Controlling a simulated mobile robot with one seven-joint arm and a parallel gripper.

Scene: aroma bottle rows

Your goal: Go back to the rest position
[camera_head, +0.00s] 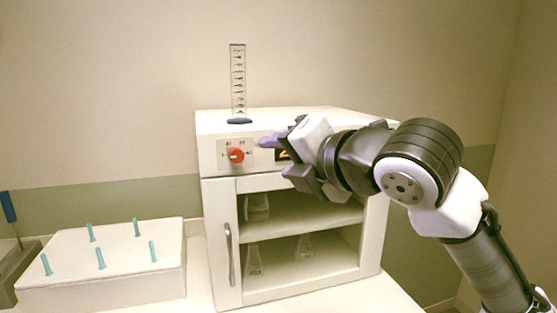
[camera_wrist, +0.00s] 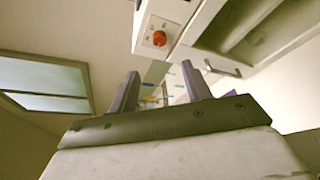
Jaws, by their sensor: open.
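My gripper (camera_head: 277,157) is raised in front of the upper front of the white oven-like cabinet (camera_head: 290,186), pointing left near its control panel. Its purple fingers are apart with nothing between them, which the wrist view also shows (camera_wrist: 162,92). A red knob (camera_head: 236,155) sits on the panel, just left of the fingertips in the head view. It also shows above the fingers in the wrist view (camera_wrist: 159,38). My arm hides the right part of the panel and part of a lit display (camera_head: 284,155).
A graduated cylinder (camera_head: 238,85) stands on the cabinet top. At left is a white block (camera_head: 110,275) with several teal pegs, beside a blue-handled tool (camera_head: 8,207). The space above the block is free.

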